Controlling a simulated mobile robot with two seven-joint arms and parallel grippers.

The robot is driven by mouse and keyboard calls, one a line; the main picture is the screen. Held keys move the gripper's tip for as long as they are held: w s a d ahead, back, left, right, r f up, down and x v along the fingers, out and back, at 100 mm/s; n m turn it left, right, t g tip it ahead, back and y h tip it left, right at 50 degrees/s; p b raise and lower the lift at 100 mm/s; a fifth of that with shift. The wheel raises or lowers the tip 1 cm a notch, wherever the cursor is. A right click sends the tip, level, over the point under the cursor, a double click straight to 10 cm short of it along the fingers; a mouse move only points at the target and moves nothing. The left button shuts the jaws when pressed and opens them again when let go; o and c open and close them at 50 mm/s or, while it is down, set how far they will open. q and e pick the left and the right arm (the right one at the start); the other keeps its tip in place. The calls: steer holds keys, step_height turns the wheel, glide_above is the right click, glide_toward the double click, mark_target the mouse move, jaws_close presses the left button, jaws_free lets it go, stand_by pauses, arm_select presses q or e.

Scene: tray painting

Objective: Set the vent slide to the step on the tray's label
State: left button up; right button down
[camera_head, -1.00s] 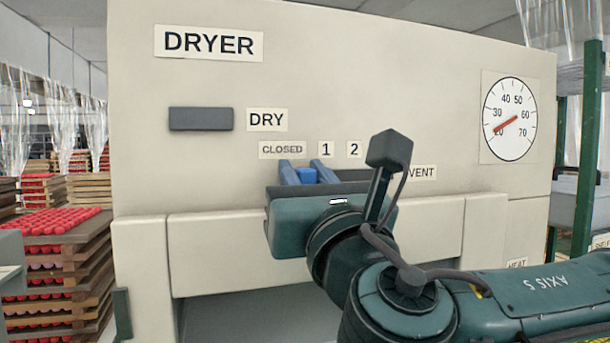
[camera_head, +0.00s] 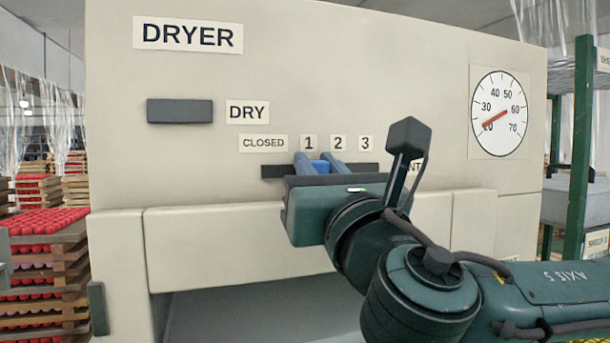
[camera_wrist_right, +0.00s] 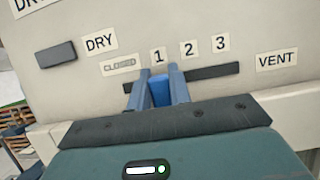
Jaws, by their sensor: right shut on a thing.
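The vent slide's blue knob (camera_head: 320,166) sits in the dark slot (camera_head: 361,170) on the dryer front. My right gripper (camera_head: 319,163) is shut on it, with one blue finger on each side. In the right wrist view the knob (camera_wrist_right: 160,92) is below the "1" label (camera_wrist_right: 157,56), left of "2" (camera_wrist_right: 189,48). In the head view it shows slightly right of under the "1" label (camera_head: 309,143). The "CLOSED" label (camera_head: 263,143) is to its left, and "3" (camera_head: 367,142) to its right. No tray label is readable. My left gripper is not in view.
The dryer (camera_head: 400,80) fills the middle, with a dark grey bar (camera_head: 180,111) beside "DRY" and a round dial (camera_head: 499,113). Stacked trays of red pieces (camera_head: 45,222) stand at the left. A green-posted shelf (camera_head: 580,140) is at the right.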

steer(key=shift+w+d, duration=0.1)
steer(key=shift+d, duration=0.2)
steer(key=shift+a, duration=0.25)
steer(key=c, duration=1.3)
jaws_free()
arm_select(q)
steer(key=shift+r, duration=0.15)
arm_select(e)
steer(key=shift+s+d+f, duration=0.1)
steer(key=shift+s+f, duration=0.1)
steer(key=shift+s, duration=0.2)
arm_select(q)
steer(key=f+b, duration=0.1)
steer(key=b, duration=0.1)
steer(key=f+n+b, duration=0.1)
steer(key=b, duration=0.2)
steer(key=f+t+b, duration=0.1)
steer(key=b, duration=0.2)
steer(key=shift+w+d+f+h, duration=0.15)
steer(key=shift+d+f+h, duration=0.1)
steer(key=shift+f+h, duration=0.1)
arm_select(e)
steer(key=v, duration=1.2)
steer(key=shift+s+d, duration=0.1)
steer(key=shift+s, duration=0.1)
